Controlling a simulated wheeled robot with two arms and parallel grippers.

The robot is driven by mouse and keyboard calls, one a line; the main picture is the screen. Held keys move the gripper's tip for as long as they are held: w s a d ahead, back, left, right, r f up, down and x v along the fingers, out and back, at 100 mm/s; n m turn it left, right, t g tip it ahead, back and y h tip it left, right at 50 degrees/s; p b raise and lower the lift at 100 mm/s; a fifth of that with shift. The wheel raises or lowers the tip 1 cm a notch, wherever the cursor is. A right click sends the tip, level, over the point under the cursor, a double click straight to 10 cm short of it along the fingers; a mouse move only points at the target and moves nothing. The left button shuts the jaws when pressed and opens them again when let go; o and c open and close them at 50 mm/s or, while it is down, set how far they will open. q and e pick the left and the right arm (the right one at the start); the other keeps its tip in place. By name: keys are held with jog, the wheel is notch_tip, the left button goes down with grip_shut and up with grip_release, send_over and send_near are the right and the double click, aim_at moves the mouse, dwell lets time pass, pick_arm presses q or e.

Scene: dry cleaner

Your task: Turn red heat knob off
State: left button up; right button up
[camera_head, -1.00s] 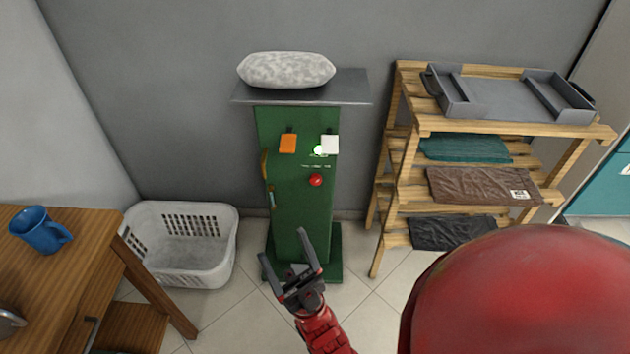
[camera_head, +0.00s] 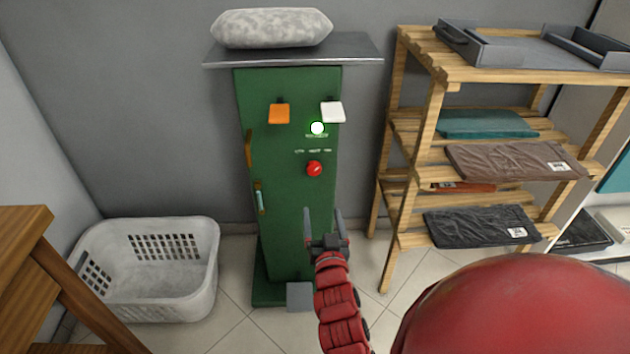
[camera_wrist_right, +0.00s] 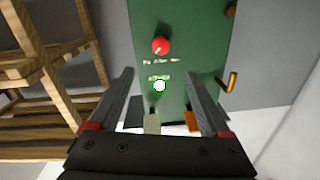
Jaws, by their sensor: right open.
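The red knob (camera_head: 314,168) is on the front of the green cabinet (camera_head: 290,215), below a lit round white light (camera_head: 317,128) and small printed labels. It also shows in the right wrist view (camera_wrist_right: 160,46), between the lines of my spread fingers. My right gripper (camera_head: 323,215) is open and empty, below the knob in the head view and apart from it. In the right wrist view the open fingers (camera_wrist_right: 165,95) point toward the cabinet front. The knob's exact setting is too small to read. My left gripper is not in view.
An orange tab (camera_head: 279,114) and a white tab (camera_head: 332,112) stick out above the knob. A grey top (camera_head: 350,50) bears a pale cushion (camera_head: 272,28). A wooden shelf (camera_head: 455,72) stands right, a white basket (camera_head: 190,285) left, a wooden table (camera_head: 22,235) nearer left.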

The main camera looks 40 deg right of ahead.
aim_at(314, 171)
jog(key=b+x, duration=0.1)
jog(key=x, duration=1.5)
jog(key=shift+a+b, duration=0.1)
jog(key=shift+b, duration=0.3)
grip_shut()
